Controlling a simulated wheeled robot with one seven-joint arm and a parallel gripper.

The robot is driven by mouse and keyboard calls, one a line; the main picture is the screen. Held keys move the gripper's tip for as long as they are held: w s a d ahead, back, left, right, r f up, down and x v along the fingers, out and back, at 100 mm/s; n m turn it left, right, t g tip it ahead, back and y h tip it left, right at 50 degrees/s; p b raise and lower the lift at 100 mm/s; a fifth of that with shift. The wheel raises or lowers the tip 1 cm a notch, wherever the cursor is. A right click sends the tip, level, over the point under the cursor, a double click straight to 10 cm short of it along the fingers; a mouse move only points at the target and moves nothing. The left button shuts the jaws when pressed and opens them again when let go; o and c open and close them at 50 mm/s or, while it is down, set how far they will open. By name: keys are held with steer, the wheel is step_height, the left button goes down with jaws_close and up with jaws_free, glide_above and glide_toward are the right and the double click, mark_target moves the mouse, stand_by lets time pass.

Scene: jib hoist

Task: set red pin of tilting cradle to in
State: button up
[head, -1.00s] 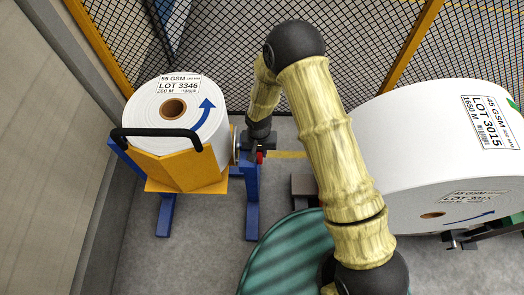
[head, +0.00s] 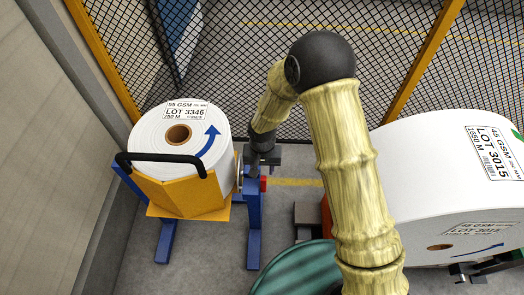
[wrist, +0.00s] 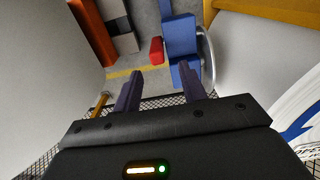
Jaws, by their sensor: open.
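The tilting cradle is a yellow cradle (head: 190,196) on a blue frame (head: 254,222), with a black bar handle (head: 160,161) across its front. It holds a white roll marked LOT 3346 (head: 150,128). The red pin (head: 264,184) shows as a small red block at the right side of the blue frame's upright. In the wrist view the red pin (wrist: 156,50) sits beside the blue upright (wrist: 181,38), beyond my fingertips. My gripper (wrist: 160,80) is open and empty, its fingers apart from the pin. In the head view my gripper (head: 257,168) is just above the pin.
A black mesh fence with yellow posts (head: 425,60) runs behind. A green striped round object (head: 300,270) is at the bottom. Grey floor (head: 205,255) is clear around the blue frame.

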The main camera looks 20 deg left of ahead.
step_height(320, 180, up, 10)
stand_by(0.3)
stand_by(0.4)
steer(key=w+d+r+m+t+p, duration=0.1)
steer(key=d+r, duration=0.3)
steer(key=d, duration=0.3)
steer(key=d+r+p, duration=0.2)
steer(key=d+r, duration=0.3)
steer(key=d, duration=0.2)
steer(key=s+d+r+p, duration=0.1)
steer(key=s+d+r, duration=0.2)
steer(key=d, duration=0.4)
steer(key=s+d+r+m+t+p, duration=0.1)
steer(key=s+d+r, duration=0.3)
steer(key=d, duration=0.4)
steer(key=shift+s+m+t, duration=0.15)
steer(key=shift+m+t, duration=0.15)
